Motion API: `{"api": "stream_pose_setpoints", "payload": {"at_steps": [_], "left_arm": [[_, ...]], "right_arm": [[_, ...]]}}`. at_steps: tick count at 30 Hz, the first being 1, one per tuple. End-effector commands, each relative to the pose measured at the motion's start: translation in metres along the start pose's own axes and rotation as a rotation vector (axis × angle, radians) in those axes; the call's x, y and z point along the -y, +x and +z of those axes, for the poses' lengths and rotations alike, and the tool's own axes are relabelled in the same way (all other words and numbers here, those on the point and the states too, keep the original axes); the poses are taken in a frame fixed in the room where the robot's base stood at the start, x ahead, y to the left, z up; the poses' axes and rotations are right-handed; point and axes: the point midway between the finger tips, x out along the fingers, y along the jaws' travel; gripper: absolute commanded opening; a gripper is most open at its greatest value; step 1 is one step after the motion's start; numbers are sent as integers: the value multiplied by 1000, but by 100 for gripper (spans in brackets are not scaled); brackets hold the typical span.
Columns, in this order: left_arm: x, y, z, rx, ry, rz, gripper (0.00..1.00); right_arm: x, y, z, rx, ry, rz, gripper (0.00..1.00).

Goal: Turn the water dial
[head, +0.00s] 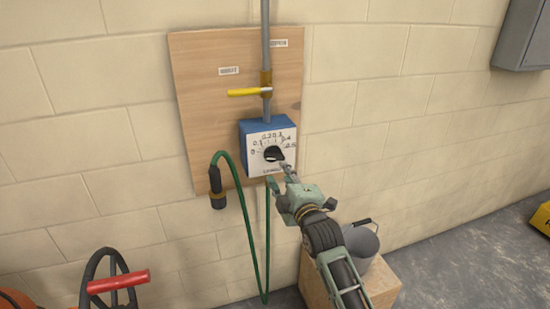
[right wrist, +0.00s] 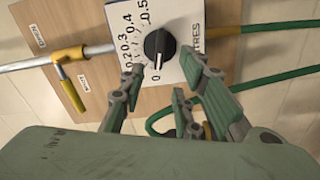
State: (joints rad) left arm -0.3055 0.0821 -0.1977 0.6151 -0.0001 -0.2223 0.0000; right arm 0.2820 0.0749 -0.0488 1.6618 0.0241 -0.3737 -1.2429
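The water dial is a black knob (head: 273,154) on a white scale plate on a blue box (head: 252,128), mounted on a wooden board. In the right wrist view, the knob (right wrist: 159,45) has a white mark pointing toward the 0 end of the scale. My right gripper (head: 283,166) is in front of the dial's lower right in the head view. In the right wrist view, its fingers (right wrist: 164,72) are spread and empty, with the knob in line with the gap between them. Contact cannot be told. My left gripper is not in view.
A yellow lever (head: 247,92) sits on the pipe above the box. A green hose (head: 242,205) loops from below the box to a black nozzle (head: 217,190). A grey bucket (head: 361,243) stands on a carton (head: 383,283). A red-handled black wheel (head: 118,282) is at lower left.

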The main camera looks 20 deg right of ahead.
Motion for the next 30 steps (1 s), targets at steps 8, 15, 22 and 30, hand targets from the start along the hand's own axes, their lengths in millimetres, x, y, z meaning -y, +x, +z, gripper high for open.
{"api": "stream_pose_setpoints", "payload": {"at_steps": [8, 15, 22, 30], "left_arm": [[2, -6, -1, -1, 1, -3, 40], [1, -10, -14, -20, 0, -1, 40], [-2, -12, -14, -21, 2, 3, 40], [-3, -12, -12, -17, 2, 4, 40]], "right_arm": [[-6, 29, -1, -1, -3, 6, 30], [-5, 60, -1, -1, -3, 6, 30], [-4, 75, 0, 0, -3, 5, 30], [-3, 77, 0, 0, -3, 4, 30]]}}
